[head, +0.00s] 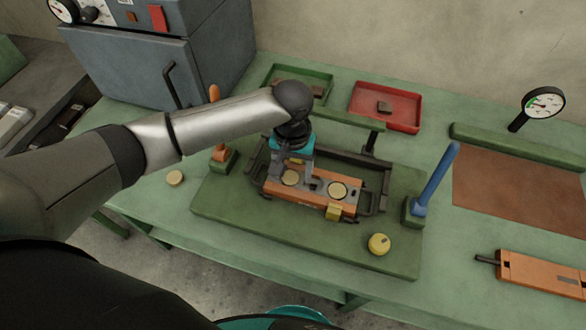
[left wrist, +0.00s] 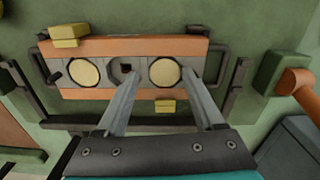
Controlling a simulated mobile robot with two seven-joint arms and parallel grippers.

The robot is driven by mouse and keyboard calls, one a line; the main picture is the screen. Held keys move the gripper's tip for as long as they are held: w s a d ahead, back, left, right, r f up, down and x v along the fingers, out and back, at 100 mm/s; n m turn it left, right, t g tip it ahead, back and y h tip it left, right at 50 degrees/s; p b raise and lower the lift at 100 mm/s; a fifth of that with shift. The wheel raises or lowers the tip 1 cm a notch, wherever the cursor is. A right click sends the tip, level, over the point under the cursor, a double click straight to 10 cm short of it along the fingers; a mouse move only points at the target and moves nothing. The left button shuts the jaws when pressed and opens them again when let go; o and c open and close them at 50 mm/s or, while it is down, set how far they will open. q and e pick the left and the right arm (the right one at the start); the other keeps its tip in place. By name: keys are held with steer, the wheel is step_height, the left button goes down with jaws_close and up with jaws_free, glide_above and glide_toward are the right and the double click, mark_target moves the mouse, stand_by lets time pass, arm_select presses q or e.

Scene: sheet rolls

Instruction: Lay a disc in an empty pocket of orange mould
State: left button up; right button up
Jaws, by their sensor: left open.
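The orange mould (head: 292,199) lies on a green raised board in mid-table, and its orange strip (left wrist: 125,48) spans the left wrist view. One pale disc (head: 338,190) sits in its right pocket. Another pale disc (head: 290,177) sits at its left pocket, and it is the right-hand disc (left wrist: 165,72) in the left wrist view. Between them is a grey recess (left wrist: 126,70) with a dark square hole and no disc. My left gripper (head: 291,176) is open, its fingertips on either side of the left-pocket disc. A loose disc (head: 174,178) lies on the table at left. My right gripper is out of view.
Dark frame bars (head: 362,156) surround the mould. A blue lever (head: 436,178) and a yellow knob (head: 379,244) stand on the board's right. An orange-handled lever (head: 220,154) is at left. Green (head: 325,75) and red (head: 398,127) trays lie behind. Another orange mould (head: 545,272) lies right.

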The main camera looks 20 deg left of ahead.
arm_select(q)
steer(key=shift+s+a+f, duration=0.2)
steer(key=shift+a+f, duration=0.05)
steer(key=shift+a, duration=0.25)
steer(key=shift+r, duration=0.25)
step_height(320, 180, up, 15)
steer(key=p, duration=0.3)
steer(key=shift+w+d+r, duration=0.15)
steer(key=shift+d, duration=0.25)
